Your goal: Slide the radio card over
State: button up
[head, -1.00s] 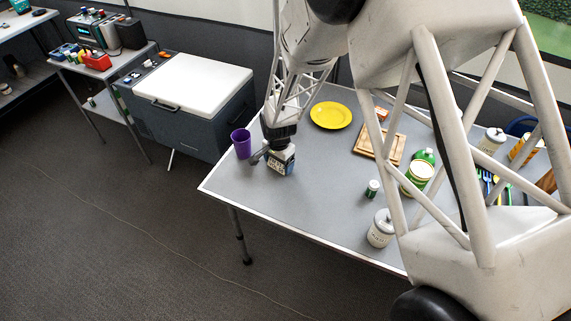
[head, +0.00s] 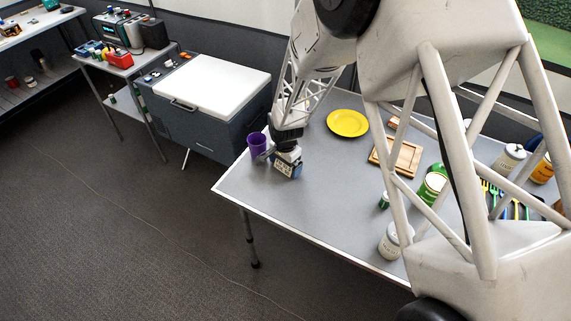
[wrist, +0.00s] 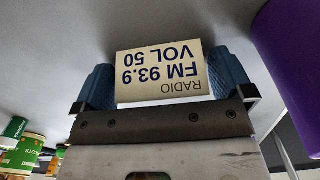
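The radio card (wrist: 162,72) is a cream card printed in dark blue with "RADIO FM 93.9 VOL 50", upside down in the wrist view. My gripper (wrist: 160,88) has its blue fingers against the card's left and right edges, with no clear gap. In the head view my gripper (head: 288,164) is low over the left end of the grey table (head: 310,213), and the card (head: 283,169) shows small between the fingers. I cannot tell whether the card touches the tabletop.
A purple cup (head: 256,142) stands just left of my gripper and also shows in the wrist view (wrist: 290,60). A yellow plate (head: 347,123), a wooden board (head: 405,158), cans and a white jar (head: 390,242) are to the right. The table's front middle is clear.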

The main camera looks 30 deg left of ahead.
jog(key=shift+r, duration=0.15)
jog(key=shift+r, duration=3.75)
jog(key=shift+d+r, duration=0.2)
jog(key=s+d+r+n+t, duration=0.1)
jog(key=d+r, duration=1.1)
jog(key=d, duration=0.3)
jog(key=s+d+r, duration=0.1)
jog(key=d+r, duration=1)
jog(key=d, duration=0.4)
jog(key=s+d+r, duration=0.4)
jog(key=s+d, duration=0.7)
jog(key=s+d+r+n+t, duration=0.1)
jog(key=s+d+r, duration=0.3)
jog(key=s+d, duration=0.7)
jog(key=shift+s+d+n+t, duration=0.25)
jog(key=shift+n+t, duration=0.05)
